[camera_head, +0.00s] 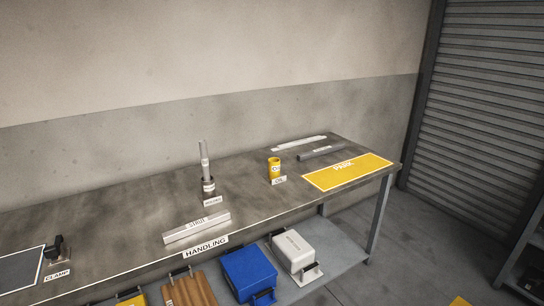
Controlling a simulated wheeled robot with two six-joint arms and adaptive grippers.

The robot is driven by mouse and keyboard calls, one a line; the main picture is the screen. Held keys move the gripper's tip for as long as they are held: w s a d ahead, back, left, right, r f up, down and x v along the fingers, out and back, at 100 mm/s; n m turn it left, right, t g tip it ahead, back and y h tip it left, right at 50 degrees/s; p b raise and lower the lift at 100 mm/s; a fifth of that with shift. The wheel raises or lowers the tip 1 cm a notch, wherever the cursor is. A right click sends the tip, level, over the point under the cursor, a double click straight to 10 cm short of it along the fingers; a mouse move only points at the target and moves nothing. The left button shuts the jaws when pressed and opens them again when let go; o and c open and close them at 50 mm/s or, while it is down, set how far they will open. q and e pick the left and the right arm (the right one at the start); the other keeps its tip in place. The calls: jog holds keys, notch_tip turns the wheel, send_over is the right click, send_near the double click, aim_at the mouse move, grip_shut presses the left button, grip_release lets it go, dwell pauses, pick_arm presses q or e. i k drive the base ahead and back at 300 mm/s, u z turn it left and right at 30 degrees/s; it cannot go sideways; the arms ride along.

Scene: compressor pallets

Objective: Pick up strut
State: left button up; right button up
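The strut (197,227) is a pale grey metal bar with a label reading STRUT on its top. It lies on the grey table near the front edge, behind the HANDLING sign (206,247). Its right end is farther back than its left end. Neither of my grippers is in view, and nothing touches the strut from above.
A dark holder with an upright rod (206,176) stands behind the strut. A yellow can (274,169), a dark bar (321,152), a pale bar (299,143) and a yellow PARK mat (347,172) lie to the right. A clamp (57,252) stands left. Bins (248,273) sit below.

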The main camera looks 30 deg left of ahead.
aim_at(188, 230)
jog(key=u, duration=0.9)
jog(key=i, duration=0.9)
jog(key=u, duration=0.75)
